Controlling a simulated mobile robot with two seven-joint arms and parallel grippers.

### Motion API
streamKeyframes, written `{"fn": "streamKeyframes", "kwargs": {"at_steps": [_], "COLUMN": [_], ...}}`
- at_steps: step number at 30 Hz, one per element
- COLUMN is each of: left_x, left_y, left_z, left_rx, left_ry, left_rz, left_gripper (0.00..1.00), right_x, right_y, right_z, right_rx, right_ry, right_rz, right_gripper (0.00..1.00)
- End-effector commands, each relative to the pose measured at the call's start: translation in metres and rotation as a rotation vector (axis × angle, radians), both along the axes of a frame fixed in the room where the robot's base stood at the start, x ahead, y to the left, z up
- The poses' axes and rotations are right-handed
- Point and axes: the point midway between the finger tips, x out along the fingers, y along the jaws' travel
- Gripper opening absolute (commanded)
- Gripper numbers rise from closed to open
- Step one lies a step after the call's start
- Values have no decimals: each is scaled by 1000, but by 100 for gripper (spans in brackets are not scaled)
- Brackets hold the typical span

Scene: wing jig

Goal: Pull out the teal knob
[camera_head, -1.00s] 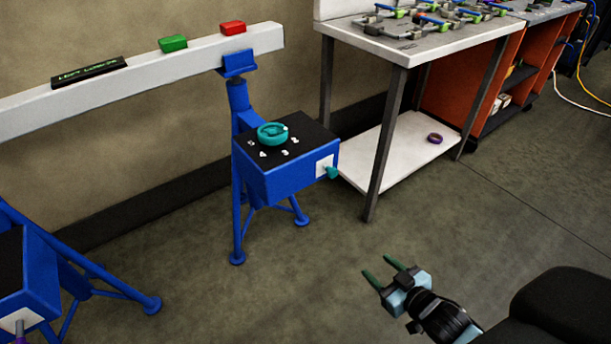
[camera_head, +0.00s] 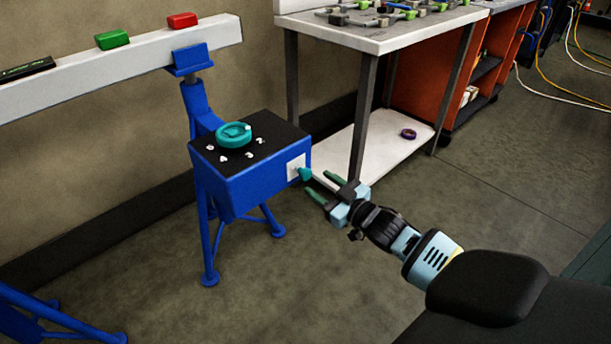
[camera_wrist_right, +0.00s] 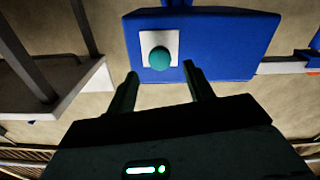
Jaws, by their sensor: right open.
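The small teal knob (camera_head: 305,174) sticks out from a white plate (camera_head: 294,167) on the right side of the blue box (camera_head: 240,188). In the right wrist view the knob (camera_wrist_right: 159,58) shows as a round end on the white plate, ahead of and between the fingers. My right gripper (camera_head: 319,184) is open, with its green fingertips close to the knob in the head view. In the wrist view (camera_wrist_right: 160,82) nothing is between the fingers. A larger teal ring dial (camera_head: 233,134) sits on the box's black top, beside white numbers. My left gripper is not in view.
The box is on a blue stand (camera_head: 203,215) under a pale beam with a red block (camera_head: 182,20) and a green block (camera_head: 112,39). A white-topped table (camera_head: 390,38) stands behind, with a purple ring (camera_head: 408,134) on its lower shelf. The floor in front is clear.

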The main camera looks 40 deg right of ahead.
Motion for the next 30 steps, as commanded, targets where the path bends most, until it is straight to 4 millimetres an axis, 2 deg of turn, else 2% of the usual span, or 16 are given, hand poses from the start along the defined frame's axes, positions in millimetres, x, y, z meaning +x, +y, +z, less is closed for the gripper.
{"fn": "streamKeyframes", "kwargs": {"at_steps": [6,12,18,26,30], "left_x": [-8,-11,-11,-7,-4], "left_y": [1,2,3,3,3], "left_z": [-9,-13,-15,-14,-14], "left_rx": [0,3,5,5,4], "left_ry": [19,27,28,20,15], "left_rz": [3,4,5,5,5], "left_gripper": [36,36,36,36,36], "right_x": [31,50,58,58,58], "right_y": [2,4,5,5,5], "right_z": [-1,-1,-1,0,-1], "right_rx": [-1,-1,-1,-1,-1], "right_ry": [0,1,2,2,1], "right_rz": [0,0,0,0,0], "right_gripper": [52,52,52,52,34]}}
